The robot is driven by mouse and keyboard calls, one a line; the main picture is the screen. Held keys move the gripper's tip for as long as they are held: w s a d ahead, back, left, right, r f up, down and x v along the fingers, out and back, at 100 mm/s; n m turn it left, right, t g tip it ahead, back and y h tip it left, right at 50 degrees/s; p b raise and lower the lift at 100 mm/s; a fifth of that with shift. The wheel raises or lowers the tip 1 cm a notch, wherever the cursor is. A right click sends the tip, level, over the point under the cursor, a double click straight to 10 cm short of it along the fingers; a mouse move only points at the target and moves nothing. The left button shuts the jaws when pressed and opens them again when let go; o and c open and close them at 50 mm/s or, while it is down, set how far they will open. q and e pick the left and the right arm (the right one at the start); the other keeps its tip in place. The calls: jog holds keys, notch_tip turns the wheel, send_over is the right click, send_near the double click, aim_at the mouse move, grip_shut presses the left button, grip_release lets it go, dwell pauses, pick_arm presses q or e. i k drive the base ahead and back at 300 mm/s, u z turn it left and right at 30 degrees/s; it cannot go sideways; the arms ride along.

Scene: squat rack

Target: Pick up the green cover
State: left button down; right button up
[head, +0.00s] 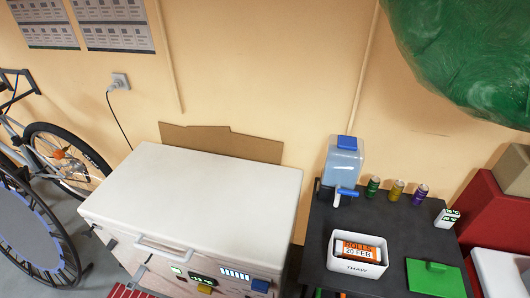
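The green cover (435,278) is a flat square piece with a small raised tab on top. It lies on the dark table (326,222) at its front right, to the right of a white tub (357,267) labelled THAW. The cover looks flat on the table and nothing rests on it. Neither of my grippers is in the head view.
A white chest (200,195) stands left. Red boxes (493,215) stand right. A large green mass (470,60) hangs upper right.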

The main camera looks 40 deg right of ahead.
aim_at(433, 279)
jog(key=z, duration=4.05)
